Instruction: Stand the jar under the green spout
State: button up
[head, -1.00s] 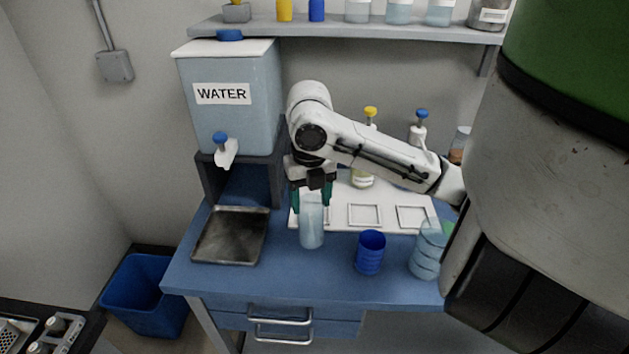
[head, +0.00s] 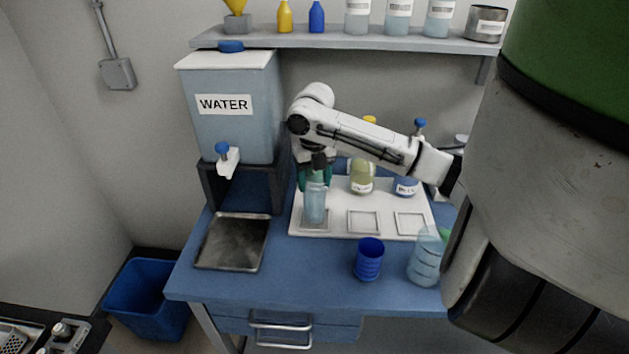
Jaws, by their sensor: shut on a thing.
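My gripper (head: 315,183), with teal fingers, is shut on a clear, pale blue jar (head: 314,208) and holds it upright. The jar's base is over the left square outline of the white board (head: 340,232); I cannot tell whether it touches. Behind the board's other squares stand a yellow-green bottle (head: 361,180) and a blue bottle (head: 405,188), with a yellow top (head: 370,119) and a blue top (head: 420,124) showing above my arm. No green spout shows; the space behind the left square is hidden by my arm and gripper.
A water tank (head: 225,125) with a blue-handled tap (head: 226,157) stands left, above a metal tray (head: 231,242). A shelf (head: 350,40) with bottles runs above.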

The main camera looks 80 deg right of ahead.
jog(key=shift+f, duration=0.65)
jog(key=o, duration=1.6)
notch_tip(320, 180, up, 12)
jog(key=shift+r, duration=0.1)
